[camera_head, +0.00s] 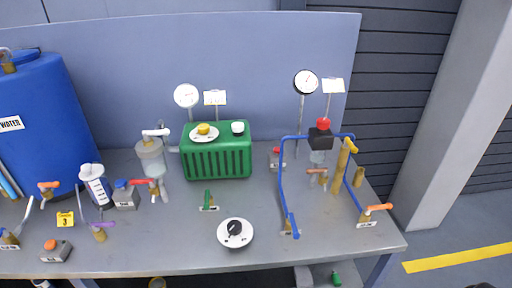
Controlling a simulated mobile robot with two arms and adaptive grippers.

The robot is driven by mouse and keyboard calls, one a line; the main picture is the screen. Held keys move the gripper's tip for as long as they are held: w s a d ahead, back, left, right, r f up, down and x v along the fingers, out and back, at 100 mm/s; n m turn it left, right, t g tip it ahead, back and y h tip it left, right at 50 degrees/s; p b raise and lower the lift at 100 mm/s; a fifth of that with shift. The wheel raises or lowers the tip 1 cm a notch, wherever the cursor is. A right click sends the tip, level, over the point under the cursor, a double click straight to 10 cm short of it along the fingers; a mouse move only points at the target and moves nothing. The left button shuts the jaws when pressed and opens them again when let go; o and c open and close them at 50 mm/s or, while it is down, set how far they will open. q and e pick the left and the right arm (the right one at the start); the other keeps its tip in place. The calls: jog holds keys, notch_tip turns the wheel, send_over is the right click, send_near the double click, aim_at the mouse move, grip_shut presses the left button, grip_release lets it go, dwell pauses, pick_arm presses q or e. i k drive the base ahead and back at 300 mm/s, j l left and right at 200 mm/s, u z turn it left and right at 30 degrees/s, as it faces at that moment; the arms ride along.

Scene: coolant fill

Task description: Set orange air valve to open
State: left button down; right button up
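Several orange handles are on the grey bench, and their labels are too small to read. One orange-handled valve (376,208) stands at the front right corner, its handle lying roughly level and pointing right, with a white label below. Another orange handle (317,171) is on the piping under the red-topped black unit. A third orange-handled valve (48,186) stands at the left beside the blue tank. I cannot tell which is the air valve, or whether any of them is open. Neither of my grippers is in view.
The blue water tank (45,110) fills the left. A green ribbed box (217,158) stands mid-back. A black-knobbed white dial (235,232) is at the front. Blue pipes (284,180) rise at the right. The front edge (190,269) has bare room.

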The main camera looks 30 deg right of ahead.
aim_at(368, 210)
jog(key=z, duration=1.2)
